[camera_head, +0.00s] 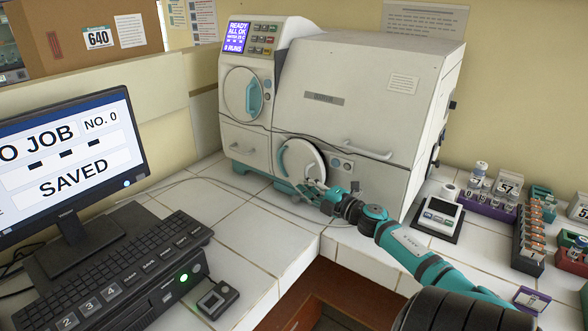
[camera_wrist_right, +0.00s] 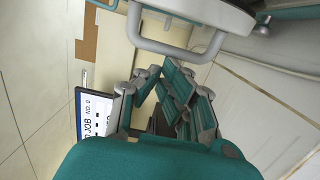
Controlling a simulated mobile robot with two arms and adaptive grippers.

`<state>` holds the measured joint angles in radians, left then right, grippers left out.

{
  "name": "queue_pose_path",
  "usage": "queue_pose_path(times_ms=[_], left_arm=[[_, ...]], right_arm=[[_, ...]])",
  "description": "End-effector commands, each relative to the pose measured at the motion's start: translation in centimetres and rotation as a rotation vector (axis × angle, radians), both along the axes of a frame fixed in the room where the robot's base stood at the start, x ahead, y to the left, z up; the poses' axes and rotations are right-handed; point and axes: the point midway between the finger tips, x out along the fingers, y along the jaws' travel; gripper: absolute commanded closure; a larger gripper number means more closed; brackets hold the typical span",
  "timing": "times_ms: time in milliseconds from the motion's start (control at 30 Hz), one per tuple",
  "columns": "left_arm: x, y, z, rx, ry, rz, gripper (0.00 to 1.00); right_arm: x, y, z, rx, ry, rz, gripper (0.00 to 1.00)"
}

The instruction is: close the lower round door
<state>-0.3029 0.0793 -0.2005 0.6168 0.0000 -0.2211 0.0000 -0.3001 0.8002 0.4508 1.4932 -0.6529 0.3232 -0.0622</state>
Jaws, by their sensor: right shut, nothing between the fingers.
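The lower round door (camera_head: 303,163) is a white disc on the front of the white incubator (camera_head: 345,95). It stands ajar, with the teal ring (camera_head: 281,160) showing at its left. In the right wrist view, the door's edge (camera_wrist_right: 215,12) and a grey bar handle (camera_wrist_right: 165,46) show at the top, beyond the fingers. My right gripper (camera_head: 308,187) is shut and empty, low in front of the door near its lower edge. Its fingers also show in the right wrist view (camera_wrist_right: 165,90). I cannot tell whether they touch the door. My left gripper is out of view.
The upper round door (camera_head: 243,94) with a teal handle looks closed. A monitor (camera_head: 70,160) and a black keyboard unit (camera_head: 110,270) stand at the left. A small scale (camera_head: 438,217) and vial racks (camera_head: 530,235) stand at the right. The white tiles (camera_head: 215,215) before the incubator are clear.

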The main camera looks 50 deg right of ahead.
Motion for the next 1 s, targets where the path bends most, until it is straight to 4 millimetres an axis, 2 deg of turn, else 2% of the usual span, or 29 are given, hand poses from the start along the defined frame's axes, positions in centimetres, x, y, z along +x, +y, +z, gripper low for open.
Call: queue_pose_path(times_ms=[133,300,833,1000], left_arm=[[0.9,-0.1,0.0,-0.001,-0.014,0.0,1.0],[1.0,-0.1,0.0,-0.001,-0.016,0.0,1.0],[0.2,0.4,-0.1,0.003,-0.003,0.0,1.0],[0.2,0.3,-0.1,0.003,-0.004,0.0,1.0]], right_arm=[[-0.4,-1.1,0.0,-0.001,0.0,-0.002,1.0],[-0.6,-1.6,0.0,-0.001,0.001,-0.001,1.0],[-0.6,-1.8,0.0,0.0,0.0,-0.001,1.0],[-1.8,-1.7,-0.2,0.001,0.002,-0.001,1.0]])
